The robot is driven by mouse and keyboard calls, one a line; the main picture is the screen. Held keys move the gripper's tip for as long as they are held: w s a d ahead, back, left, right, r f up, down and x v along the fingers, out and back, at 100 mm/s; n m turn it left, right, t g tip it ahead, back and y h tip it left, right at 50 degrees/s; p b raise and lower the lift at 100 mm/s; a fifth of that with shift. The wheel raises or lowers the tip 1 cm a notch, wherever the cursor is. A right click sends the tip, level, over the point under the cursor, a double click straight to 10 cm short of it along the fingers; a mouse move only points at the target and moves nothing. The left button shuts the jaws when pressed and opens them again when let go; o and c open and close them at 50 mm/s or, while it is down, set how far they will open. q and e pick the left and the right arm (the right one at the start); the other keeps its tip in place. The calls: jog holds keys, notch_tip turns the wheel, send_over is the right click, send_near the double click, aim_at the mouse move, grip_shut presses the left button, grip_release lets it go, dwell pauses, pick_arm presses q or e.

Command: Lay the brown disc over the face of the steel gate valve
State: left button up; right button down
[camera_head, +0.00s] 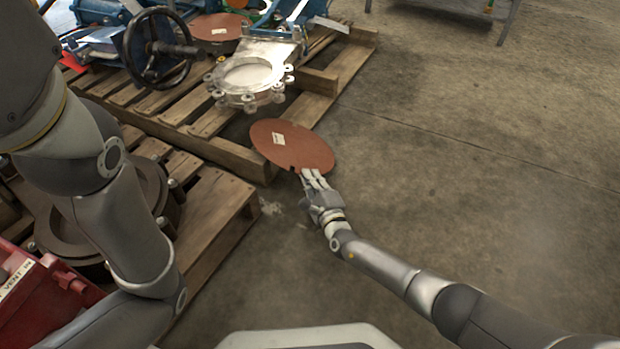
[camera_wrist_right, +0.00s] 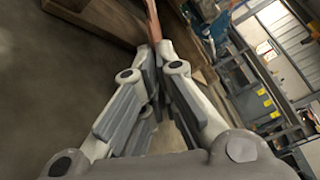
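The brown disc (camera_head: 294,148) is a flat round plate with a small pale label, held at its near edge by my right gripper (camera_head: 314,180). In the right wrist view the fingers of the right gripper (camera_wrist_right: 160,60) close on the thin edge of the disc (camera_wrist_right: 152,22). The steel gate valve (camera_head: 252,75) lies on the pallet with its ring-shaped face and lugs showing, up and left of the disc. The disc is apart from it. My left arm comes in at the left, but its gripper is not in view.
A wooden pallet (camera_head: 325,83) carries the valve, a black handwheel (camera_head: 150,48) and another brown disc (camera_head: 220,26). A nearer pallet (camera_head: 212,217) holds a dark round flange (camera_head: 150,190). A red box (camera_head: 40,310) sits at lower left. The concrete floor at right is clear.

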jog(key=shift+w+d+r, duration=0.1)
jog(key=shift+d+r, duration=0.05)
jog(key=shift+r, duration=0.3)
jog(key=shift+d, duration=0.1)
jog(key=shift+d+r+p, duration=0.3)
jog(key=shift+d+p, duration=0.3)
jog(key=shift+d, duration=0.1)
jog(key=s+d+r+p, duration=0.1)
jog(key=d+r+p, duration=0.1)
jog(key=d, duration=0.5)
jog(key=shift+s+d+r, duration=0.15)
jog(key=shift+s+r, duration=0.05)
jog(key=shift+s, duration=0.15)
dwell(0.4)
